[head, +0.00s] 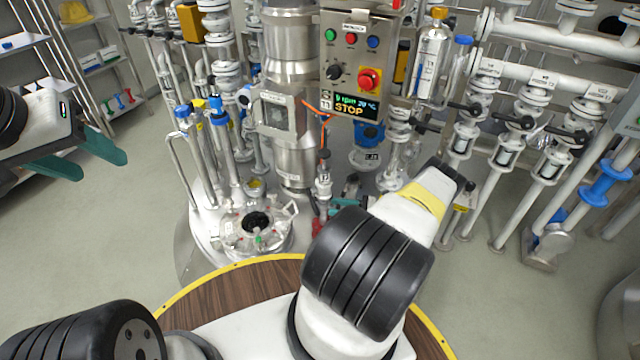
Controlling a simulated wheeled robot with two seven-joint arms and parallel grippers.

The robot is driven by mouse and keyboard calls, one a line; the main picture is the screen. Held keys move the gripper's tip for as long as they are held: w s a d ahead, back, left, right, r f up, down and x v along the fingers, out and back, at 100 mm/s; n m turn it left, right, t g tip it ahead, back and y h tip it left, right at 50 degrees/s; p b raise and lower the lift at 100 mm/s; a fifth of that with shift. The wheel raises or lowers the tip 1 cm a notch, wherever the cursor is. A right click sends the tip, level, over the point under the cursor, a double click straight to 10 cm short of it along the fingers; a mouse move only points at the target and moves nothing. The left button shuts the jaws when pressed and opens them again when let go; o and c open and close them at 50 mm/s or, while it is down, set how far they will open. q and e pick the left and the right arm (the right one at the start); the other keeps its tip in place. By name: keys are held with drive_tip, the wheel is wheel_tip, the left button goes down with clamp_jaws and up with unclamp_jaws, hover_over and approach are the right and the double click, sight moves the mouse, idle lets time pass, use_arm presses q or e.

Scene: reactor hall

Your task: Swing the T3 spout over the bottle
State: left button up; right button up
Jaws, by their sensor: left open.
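I cannot pick out the T3 spout for certain; the small tags on the pipework are too small to read. A silver bottle-like vessel (431,58) with an orange cap stands upright right of the control panel, but I cannot tell if it is the task's bottle. My left gripper (96,159) is at the far left, with its green fingers apart and empty, away from the pipework.
A flanged vessel lid (236,238) with a dark opening sits in front. Pipes with sight glasses (508,150) fill the right. Open floor lies at left.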

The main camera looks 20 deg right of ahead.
drive_tip(key=v, duration=0.7)
drive_tip(key=shift+s+d, duration=0.25)
drive_tip(key=shift+d, duration=0.05)
idle(0.5)
